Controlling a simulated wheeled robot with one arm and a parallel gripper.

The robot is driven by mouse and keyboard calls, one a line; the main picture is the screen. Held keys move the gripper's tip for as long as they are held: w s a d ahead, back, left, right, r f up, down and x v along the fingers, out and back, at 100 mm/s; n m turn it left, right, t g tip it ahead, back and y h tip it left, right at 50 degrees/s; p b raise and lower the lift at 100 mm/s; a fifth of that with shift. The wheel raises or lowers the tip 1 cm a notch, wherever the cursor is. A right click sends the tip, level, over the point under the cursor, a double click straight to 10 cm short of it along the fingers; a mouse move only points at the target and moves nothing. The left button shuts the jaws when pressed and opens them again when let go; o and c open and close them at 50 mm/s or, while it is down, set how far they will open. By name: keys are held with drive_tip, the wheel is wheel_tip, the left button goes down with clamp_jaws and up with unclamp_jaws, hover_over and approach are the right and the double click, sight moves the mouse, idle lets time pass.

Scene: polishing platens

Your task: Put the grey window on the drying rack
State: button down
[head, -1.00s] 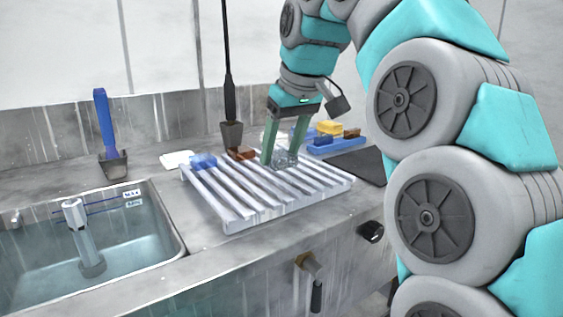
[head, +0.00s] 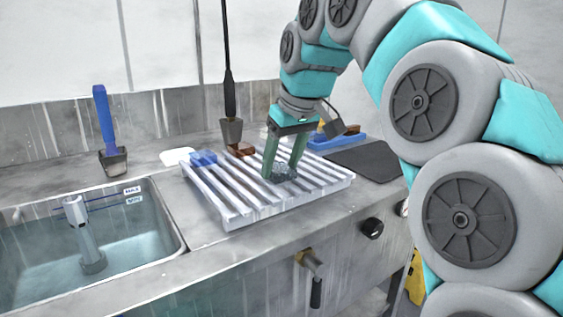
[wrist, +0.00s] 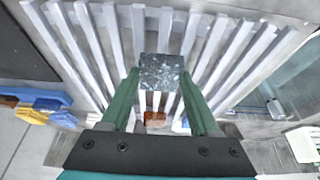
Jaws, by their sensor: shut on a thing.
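My gripper (head: 283,175) is shut on the grey window (head: 283,169), a small dark speckled square. The wrist view shows the grey window (wrist: 163,72) between the green fingertips (wrist: 163,80). It is over the middle of the white slatted drying rack (head: 228,213), whose slats (wrist: 75,45) fill much of the wrist view. I cannot tell whether the window touches the slats. A blue piece (head: 203,158) and a brown piece (head: 241,150) are at the rack's back edge.
A sink basin (head: 130,225) with water is on the left, with a blue-handled tool (head: 108,130) behind it. A dark mat (head: 365,163) is right of the rack. A blue tray (head: 330,143) with pieces is behind.

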drive_tip(key=shift+f, duration=0.1)
drive_tip(key=shift+c, duration=0.6)
unclamp_jaws()
drive_tip(key=v, duration=0.5)
drive_tip(key=shift+w, duration=0.1)
drive_tip(key=shift+p+v, duration=0.35)
drive_tip(key=shift+v, duration=0.5)
drive_tip(key=shift+r, duration=0.45)
drive_tip(key=shift+s, duration=0.2)
